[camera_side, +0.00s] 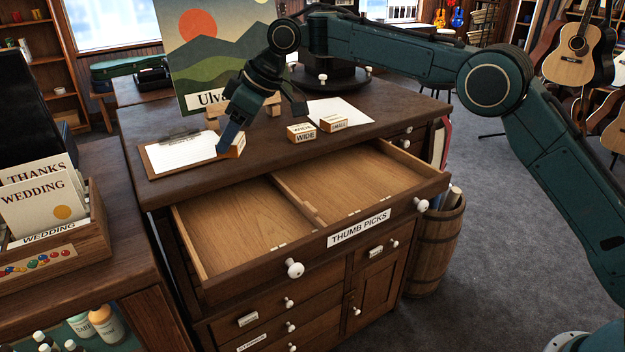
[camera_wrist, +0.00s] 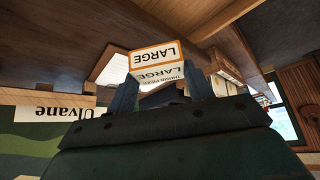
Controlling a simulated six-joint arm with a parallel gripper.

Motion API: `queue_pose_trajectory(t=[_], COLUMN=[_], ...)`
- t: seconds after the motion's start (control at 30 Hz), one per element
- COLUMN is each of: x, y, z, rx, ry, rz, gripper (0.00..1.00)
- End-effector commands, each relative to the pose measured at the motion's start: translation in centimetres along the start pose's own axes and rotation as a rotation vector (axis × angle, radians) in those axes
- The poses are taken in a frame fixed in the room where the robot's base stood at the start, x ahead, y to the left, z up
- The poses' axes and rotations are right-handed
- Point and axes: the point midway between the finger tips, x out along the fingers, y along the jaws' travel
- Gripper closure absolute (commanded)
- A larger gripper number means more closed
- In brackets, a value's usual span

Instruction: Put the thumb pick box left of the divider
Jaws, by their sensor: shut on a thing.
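My gripper (camera_side: 230,138) is shut on a small white and orange box (camera_side: 238,147) near the counter's front edge, beside the clipboard. In the wrist view the box (camera_wrist: 156,56) sits between the fingertips and reads LARGE, with smaller print like "thumb picks". I cannot tell whether it touches the counter. The drawer (camera_side: 250,276) labelled THUMB PICKS is pulled open below and in front. Its wooden divider (camera_side: 299,203) splits it into a left compartment (camera_side: 240,225) and a right compartment (camera_side: 355,180); both look empty.
Two similar boxes, WIDE (camera_side: 301,133) and SMALL (camera_side: 333,123), stand on the counter to the right, by a white sheet (camera_side: 342,108). A clipboard (camera_side: 180,154) lies at the left. A landscape poster (camera_side: 215,50) stands behind. A card crate (camera_side: 50,235) is at far left.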

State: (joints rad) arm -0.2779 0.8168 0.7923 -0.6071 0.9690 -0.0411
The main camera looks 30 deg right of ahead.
Motion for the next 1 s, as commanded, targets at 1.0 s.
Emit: queue_pose_trajectory(t=[1.0], x=[3.4], y=[-12.6], z=[3.9], rx=[-0.55], ry=[-0.001], rz=[-0.355], gripper=[0.7])
